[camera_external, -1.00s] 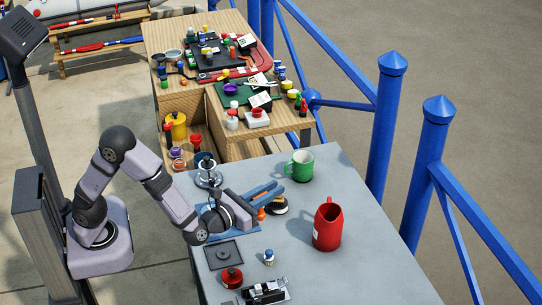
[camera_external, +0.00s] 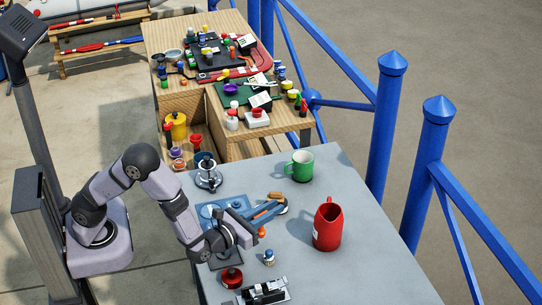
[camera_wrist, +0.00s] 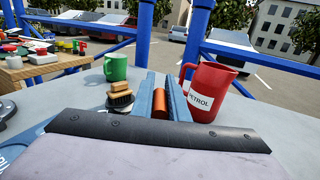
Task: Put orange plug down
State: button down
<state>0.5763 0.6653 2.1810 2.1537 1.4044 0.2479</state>
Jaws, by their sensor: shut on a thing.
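The orange plug (camera_external: 262,231) shows just below my blue fingers in the external view. In the wrist view the orange plug (camera_wrist: 160,104) sits between the two fingers. My gripper (camera_external: 270,210) is shut on it, reaching over the grey table (camera_external: 345,270). My gripper also shows in the wrist view (camera_wrist: 164,92). Whether the plug's lower end touches the table is hard to tell.
A red petrol jug (camera_external: 327,228) stands to the right of my gripper, a green mug (camera_external: 299,166) behind it. A brush with a tan handle (camera_wrist: 120,90) lies close to the fingers. A red pot (camera_external: 232,278) and a small blue-and-white item (camera_external: 269,257) stand in front. The table's right side is clear.

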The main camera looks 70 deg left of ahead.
jog(key=shift+f, duration=1.45)
jog(key=shift+f, duration=0.1)
jog(key=c, duration=1.7)
grip_release()
jog(key=shift+r, duration=0.2)
jog(key=shift+s+d+f, duration=0.15)
jog(key=shift+s+d, duration=0.05)
jog(key=shift+s, duration=0.05)
jog(key=b+v, duration=0.2)
jog(key=v, duration=0.9)
jog(key=shift+s, duration=0.25)
